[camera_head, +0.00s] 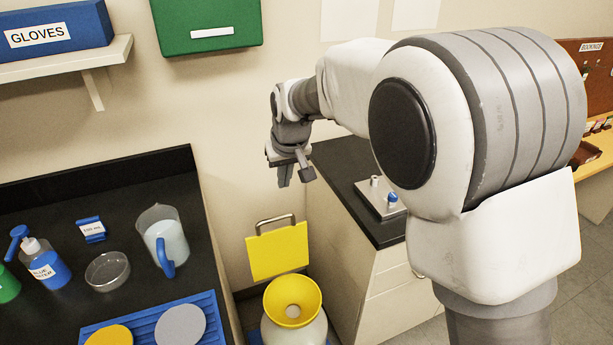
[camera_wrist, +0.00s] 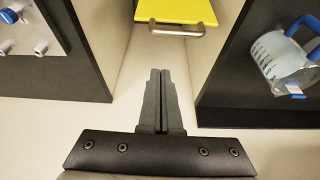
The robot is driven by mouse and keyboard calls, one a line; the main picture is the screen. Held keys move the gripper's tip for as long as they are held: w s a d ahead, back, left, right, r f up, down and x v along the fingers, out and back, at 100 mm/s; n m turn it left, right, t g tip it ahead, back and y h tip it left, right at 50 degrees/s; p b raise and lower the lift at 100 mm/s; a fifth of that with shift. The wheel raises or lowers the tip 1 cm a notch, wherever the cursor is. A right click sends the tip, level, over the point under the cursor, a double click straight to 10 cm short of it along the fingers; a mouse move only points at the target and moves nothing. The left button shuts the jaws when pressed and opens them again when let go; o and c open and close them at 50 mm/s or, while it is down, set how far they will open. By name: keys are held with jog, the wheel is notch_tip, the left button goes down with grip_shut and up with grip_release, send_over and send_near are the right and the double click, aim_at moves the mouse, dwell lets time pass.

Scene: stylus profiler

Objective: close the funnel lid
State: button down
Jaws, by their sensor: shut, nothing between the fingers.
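The yellow funnel (camera_head: 293,301) sits on top of a pale container on the floor, between two dark-topped benches. Its square yellow lid (camera_head: 278,253) stands raised, nearly upright, behind the funnel's mouth, so the funnel is open. A grey metal handle (camera_head: 276,221) runs along the lid's top edge. My gripper (camera_head: 284,181) is shut and empty, above the lid and apart from it. In the wrist view, my closed fingers (camera_wrist: 160,75) point toward the lid (camera_wrist: 176,12), whose handle (camera_wrist: 170,29) lies just beyond the fingertips in the picture.
The left bench (camera_head: 222,300) holds a pitcher (camera_head: 163,238), a glass dish (camera_head: 107,271), a bottle (camera_head: 45,262) and a blue tray (camera_head: 216,326). The right bench (camera_head: 341,172) carries a small metal device (camera_head: 381,199). A narrow gap lies between the benches.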

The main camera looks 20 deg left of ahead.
notch_tip(320, 180, down, 10)
jog(key=a, duration=0.2)
jog(key=shift+s+a+p, duration=0.15)
jog(key=shift+a+p, duration=0.1)
jog(key=shift+p, duration=0.2)
dwell(0.3)
jog(key=shift+s+b, duration=0.1)
jog(key=shift+b, duration=0.2)
